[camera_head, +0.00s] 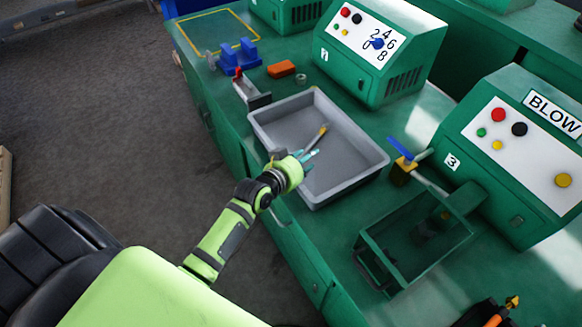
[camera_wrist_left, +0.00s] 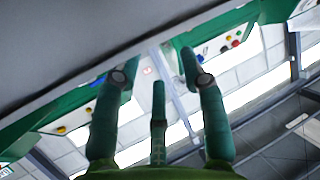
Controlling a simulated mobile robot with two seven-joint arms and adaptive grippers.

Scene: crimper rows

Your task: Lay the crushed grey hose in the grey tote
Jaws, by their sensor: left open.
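The grey tote (camera_head: 362,172) stands on the green bench in the middle of the head view. A short, thin grey piece with a brass-coloured end (camera_head: 322,131), which looks like the hose, lies inside it, slanting toward my gripper. Its lower end is near my fingers, and whether it is crushed is too small to tell. My left gripper (camera_head: 308,157) is over the tote's near-left side, fingers pointing into it. In the left wrist view its fingers (camera_wrist_left: 158,85) are spread apart with nothing between them. My right gripper is not in view.
A blue cradle (camera_head: 240,57), an orange block (camera_head: 281,69) and a red-handled clamp (camera_head: 252,90) sit beyond the tote. A blue-handled valve (camera_head: 402,165) and an open green tray (camera_head: 415,245) are to its right. Green machines (camera_head: 375,50) line the back.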

